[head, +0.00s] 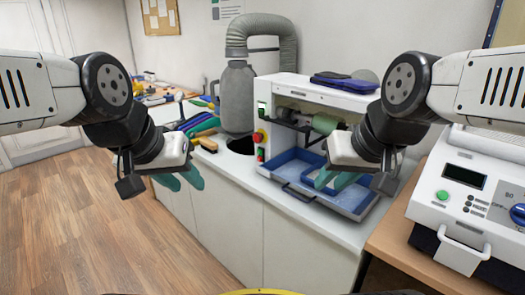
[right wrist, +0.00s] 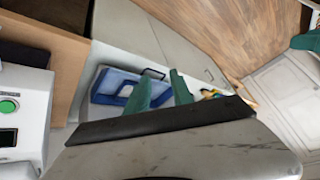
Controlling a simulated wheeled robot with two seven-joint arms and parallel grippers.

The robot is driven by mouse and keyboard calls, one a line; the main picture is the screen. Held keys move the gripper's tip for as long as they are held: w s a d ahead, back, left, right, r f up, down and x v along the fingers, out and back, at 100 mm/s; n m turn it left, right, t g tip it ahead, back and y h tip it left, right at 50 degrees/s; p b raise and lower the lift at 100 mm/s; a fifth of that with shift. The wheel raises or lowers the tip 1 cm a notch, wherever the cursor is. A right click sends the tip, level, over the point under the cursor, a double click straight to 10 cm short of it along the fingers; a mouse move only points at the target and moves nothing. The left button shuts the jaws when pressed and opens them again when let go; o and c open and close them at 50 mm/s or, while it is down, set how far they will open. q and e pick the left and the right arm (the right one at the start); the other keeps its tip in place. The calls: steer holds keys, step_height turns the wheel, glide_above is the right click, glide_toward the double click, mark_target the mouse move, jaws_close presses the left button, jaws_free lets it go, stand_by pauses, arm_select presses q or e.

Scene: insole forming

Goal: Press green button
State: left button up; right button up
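My right gripper (head: 336,180) is open and empty above the blue tray, left of that machine and apart from the button. Its teal fingers stand apart in the right wrist view (right wrist: 160,92). My left gripper (head: 181,179) is open and empty in front of the counter, far left of the button.
A second white machine (head: 290,92) with a green roller, a red knob and small green buttons stands mid-counter. A blue tray (head: 352,203) lies before it. A grey canister (head: 238,98) with a hose stands behind.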

stand_by(0.4)
jaws_close()
stand_by(1.6)
